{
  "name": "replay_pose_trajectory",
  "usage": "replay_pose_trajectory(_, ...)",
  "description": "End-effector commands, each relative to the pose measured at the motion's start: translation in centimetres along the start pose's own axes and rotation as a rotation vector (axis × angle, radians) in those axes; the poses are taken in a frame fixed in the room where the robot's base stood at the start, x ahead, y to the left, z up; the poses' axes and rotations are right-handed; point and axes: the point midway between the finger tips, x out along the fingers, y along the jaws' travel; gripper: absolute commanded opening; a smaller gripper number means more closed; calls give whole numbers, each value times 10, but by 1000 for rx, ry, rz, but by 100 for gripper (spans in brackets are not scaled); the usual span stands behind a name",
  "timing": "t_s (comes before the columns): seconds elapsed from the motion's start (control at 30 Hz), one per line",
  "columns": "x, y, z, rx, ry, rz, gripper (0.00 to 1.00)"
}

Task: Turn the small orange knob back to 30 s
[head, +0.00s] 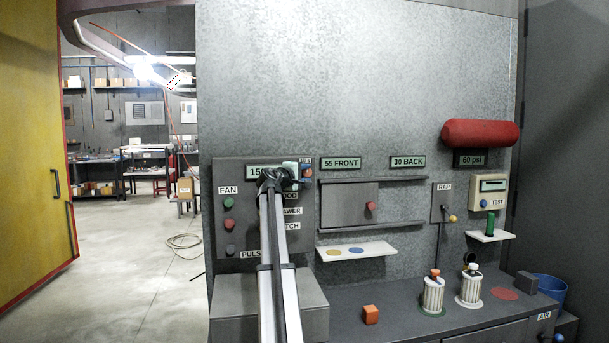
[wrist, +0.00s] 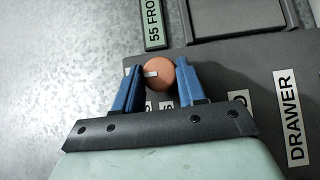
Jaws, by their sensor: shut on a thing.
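The small orange knob (wrist: 160,75) sits near the panel's edge in the wrist view, with a pale pointer mark on its left side. The blue fingers of my gripper (wrist: 160,66) stand on either side of it, shut on it. In the head view the orange knob (head: 309,173) shows as a small patch at the panel's upper right, between the blue fingertips of my gripper (head: 307,169). Small labels beside the knob are mostly hidden by the gripper, so I cannot read its setting.
My arm covers part of the control panel (head: 240,177) and a display starting "150". Buttons line the panel's left side. A shelf (head: 357,250) projects below.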

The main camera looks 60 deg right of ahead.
Motion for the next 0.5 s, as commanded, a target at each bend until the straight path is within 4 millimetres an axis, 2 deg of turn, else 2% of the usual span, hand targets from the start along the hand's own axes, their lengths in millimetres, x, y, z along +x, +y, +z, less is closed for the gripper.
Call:
replay_pose_trajectory(0.27,0,1,-1,32,1,-31,10)
replay_pose_trajectory(0.5,1,4,-1,137,0,-136,10)
